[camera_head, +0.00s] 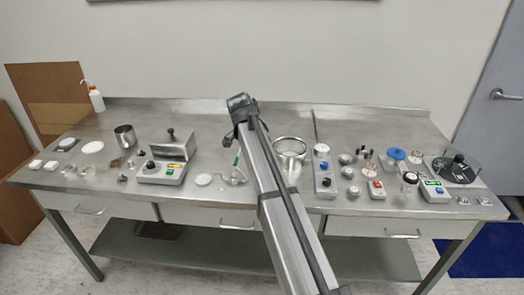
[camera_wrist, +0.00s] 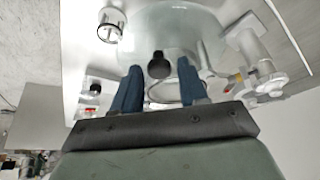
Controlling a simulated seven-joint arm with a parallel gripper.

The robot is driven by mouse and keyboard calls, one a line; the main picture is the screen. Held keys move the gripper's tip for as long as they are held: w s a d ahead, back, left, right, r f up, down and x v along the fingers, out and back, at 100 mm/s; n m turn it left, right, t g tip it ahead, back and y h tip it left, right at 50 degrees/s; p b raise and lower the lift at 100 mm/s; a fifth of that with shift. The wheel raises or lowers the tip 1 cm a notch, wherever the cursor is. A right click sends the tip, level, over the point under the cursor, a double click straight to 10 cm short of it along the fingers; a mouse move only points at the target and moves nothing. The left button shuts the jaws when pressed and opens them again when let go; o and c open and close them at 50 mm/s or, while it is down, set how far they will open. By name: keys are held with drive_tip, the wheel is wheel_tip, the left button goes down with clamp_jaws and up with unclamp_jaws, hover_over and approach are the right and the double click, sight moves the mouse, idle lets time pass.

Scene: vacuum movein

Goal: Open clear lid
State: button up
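In the wrist view a round, pale see-through lid (camera_wrist: 200,28) lies on a white surface. A black knob (camera_wrist: 158,65) stands out from it near the middle of the picture. My gripper (camera_wrist: 159,74) has two blue fingers spread apart, one on each side of the knob in the picture. The gap between them looks empty, and I cannot tell how far the tips are from the knob. In the head view my arm reaches up over the bench.
In the wrist view a clear cylinder (camera_wrist: 111,25) stands at upper left, a white fitting (camera_wrist: 250,45) at right, and a small black-topped part (camera_wrist: 95,88) at left. In the head view the steel bench (camera_head: 215,115) holds several instruments; its back strip is mostly clear.

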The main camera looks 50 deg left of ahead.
drive_tip(key=shift+o, duration=1)
drive_tip(key=shift+r, duration=0.1)
drive_tip(key=v, duration=1.3)
drive_tip(key=shift+r, duration=0.3)
drive_tip(key=shift+s, duration=0.1)
